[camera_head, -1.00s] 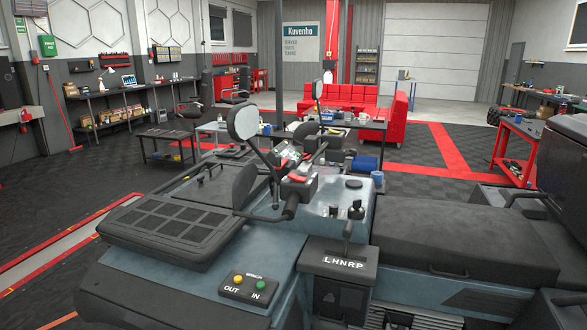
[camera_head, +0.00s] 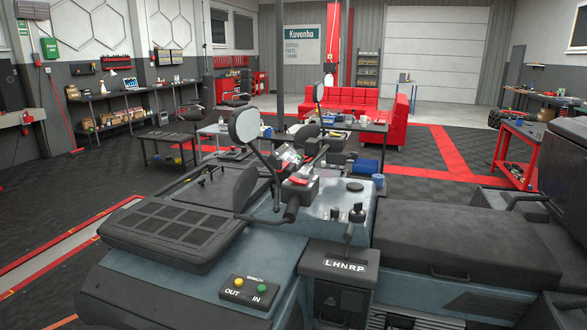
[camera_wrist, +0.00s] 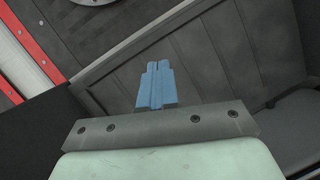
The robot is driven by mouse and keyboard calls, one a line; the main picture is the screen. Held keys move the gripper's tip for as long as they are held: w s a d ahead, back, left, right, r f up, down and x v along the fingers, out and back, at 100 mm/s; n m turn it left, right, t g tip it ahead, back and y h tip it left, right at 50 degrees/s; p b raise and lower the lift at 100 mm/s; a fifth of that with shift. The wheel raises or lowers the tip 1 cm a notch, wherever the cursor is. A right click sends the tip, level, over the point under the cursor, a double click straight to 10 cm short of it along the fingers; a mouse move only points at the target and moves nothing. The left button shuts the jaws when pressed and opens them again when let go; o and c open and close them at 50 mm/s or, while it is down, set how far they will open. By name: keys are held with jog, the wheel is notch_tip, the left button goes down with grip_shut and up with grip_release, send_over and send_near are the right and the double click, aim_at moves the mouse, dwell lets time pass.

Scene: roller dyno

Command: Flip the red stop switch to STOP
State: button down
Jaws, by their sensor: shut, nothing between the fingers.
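A small red switch (camera_head: 299,181) sits on the control housing at the left handlebar grip (camera_head: 291,207) of a grey-blue quad vehicle in the head view. It is too small there to read its position or any STOP label. My gripper shows only in the wrist view, where its blue fingers (camera_wrist: 156,86) are together with nothing between them. The fingers point over a dark ribbed panel (camera_wrist: 210,50), and the red switch is not in that view. The head view does not show my gripper.
The handlebar, a round mirror (camera_head: 244,125) and a black lever rise around the switch. A winch box with OUT and IN buttons (camera_head: 249,286) and an LHNRP shifter panel (camera_head: 341,264) are nearer. A black seat (camera_head: 460,235) lies right. Red-edged floor strips run at left.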

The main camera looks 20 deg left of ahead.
jog(key=w+a+r+m+t+y, duration=0.1)
jog(key=w+a+r+t+y, duration=0.15)
jog(key=w+r, duration=2.15)
jog(key=w+a+r+n, duration=0.1)
jog(key=w+a+r, duration=0.1)
jog(key=a+r, duration=0.75)
jog(key=w+a+r+n, duration=0.1)
jog(key=w+a+r, duration=0.35)
jog(key=r, duration=0.85)
jog(key=a+r+n, duration=0.1)
jog(key=a+r, duration=0.8)
jog(key=r, duration=0.3)
jog(key=s+a+r+n, duration=0.1)
jog(key=s+a+r, duration=0.2)
jog(key=a+r, duration=0.4)
jog(key=s+a+r+n, duration=0.1)
jog(key=s+a+r, duration=0.2)
jog(key=a+r, duration=0.4)
notch_tip(320, 180, up, 8)
jog(key=shift+a+r+t+h, duration=0.1)
jog(key=shift+a+t+h, duration=0.25)
jog(key=shift+h, duration=0.1)
